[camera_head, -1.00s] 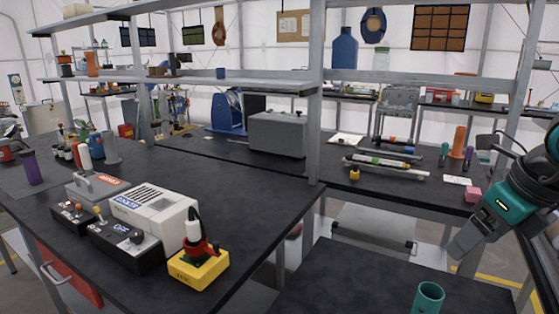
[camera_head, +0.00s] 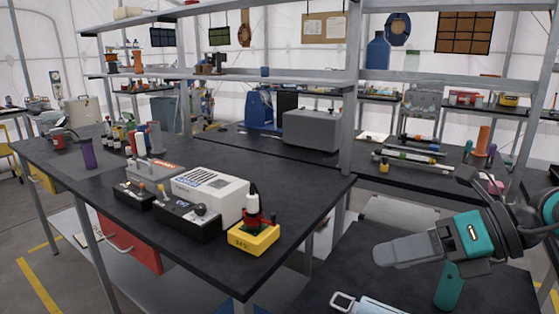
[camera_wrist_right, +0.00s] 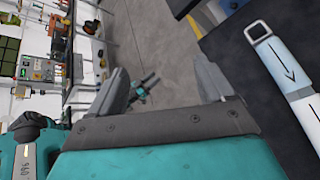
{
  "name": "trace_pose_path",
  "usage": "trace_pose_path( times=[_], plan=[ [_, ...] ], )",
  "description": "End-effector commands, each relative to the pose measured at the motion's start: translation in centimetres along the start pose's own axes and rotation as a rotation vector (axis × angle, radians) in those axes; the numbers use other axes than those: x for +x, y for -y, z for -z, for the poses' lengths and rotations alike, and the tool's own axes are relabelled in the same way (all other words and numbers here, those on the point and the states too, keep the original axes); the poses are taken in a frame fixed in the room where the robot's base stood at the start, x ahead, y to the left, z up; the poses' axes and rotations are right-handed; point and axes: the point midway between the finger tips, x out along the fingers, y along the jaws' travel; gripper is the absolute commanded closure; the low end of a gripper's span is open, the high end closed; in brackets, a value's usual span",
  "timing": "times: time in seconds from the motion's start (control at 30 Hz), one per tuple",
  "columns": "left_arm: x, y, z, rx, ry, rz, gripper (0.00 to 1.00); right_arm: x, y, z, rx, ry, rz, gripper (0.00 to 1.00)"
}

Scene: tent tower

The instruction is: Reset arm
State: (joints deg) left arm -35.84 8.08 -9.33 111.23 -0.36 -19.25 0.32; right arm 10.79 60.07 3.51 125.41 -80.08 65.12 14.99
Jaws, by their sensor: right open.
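My right gripper (camera_head: 385,252) is at the lower right of the head view, grey fingers pointing left above the near dark table (camera_head: 350,265). In the right wrist view the two fingers of the right gripper (camera_wrist_right: 162,85) stand apart with nothing between them. Grey floor shows beyond them.
A pale tube with a metal loop (camera_head: 368,305) lies at the near table's front; it also shows in the right wrist view (camera_wrist_right: 283,62). The left bench holds a yellow-based device (camera_head: 253,238), a white box (camera_head: 210,190) and a purple bottle (camera_head: 87,153). A shelf post (camera_head: 352,100) rises behind.

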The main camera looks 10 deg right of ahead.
Motion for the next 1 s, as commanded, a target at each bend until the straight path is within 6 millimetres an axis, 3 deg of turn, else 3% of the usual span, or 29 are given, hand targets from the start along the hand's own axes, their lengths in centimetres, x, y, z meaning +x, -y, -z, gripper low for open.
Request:
trace_pose_path(
  times=[0.1,0.27,0.37,0.47,0.57,0.67,0.77,0.9,1.0],
  plan=[
    [0.1,0.0,0.3,0.000,-0.006,-0.001,0.57,1.8,-3.8,-1.2,0.130,0.187,-0.262,0.19],
    [0.1,0.0,0.3,0.000,-0.006,-0.001,0.57,1.3,-6.2,-3.9,0.386,0.471,-0.532,0.19],
    [0.1,0.0,0.3,0.000,-0.005,-0.001,0.57,0.3,-5.5,-5.3,0.589,0.655,-0.647,0.19],
    [0.1,0.0,0.3,0.000,-0.005,-0.001,0.57,-0.8,-3.3,-5.9,0.821,0.838,-0.715,0.19],
    [0.1,0.0,0.2,0.001,-0.005,0.000,0.57,-1.3,0.1,-5.3,1.077,1.011,-0.731,0.19],
    [0.1,0.0,0.2,0.001,-0.004,0.000,0.57,-1.2,4.1,-3.2,1.350,1.168,-0.691,0.19],
    [0.1,0.0,0.2,0.001,-0.003,0.000,0.57,-0.3,7.9,0.6,1.639,1.297,-0.593,0.19],
    [0.0,0.0,0.0,0.001,0.000,0.000,0.57,2.0,11.5,8.1,2.040,1.412,-0.357,0.19],
    [0.0,0.0,-0.1,0.001,0.002,0.000,0.57,3.7,12.2,13.4,2.272,1.434,-0.160,0.19]
  ],
)
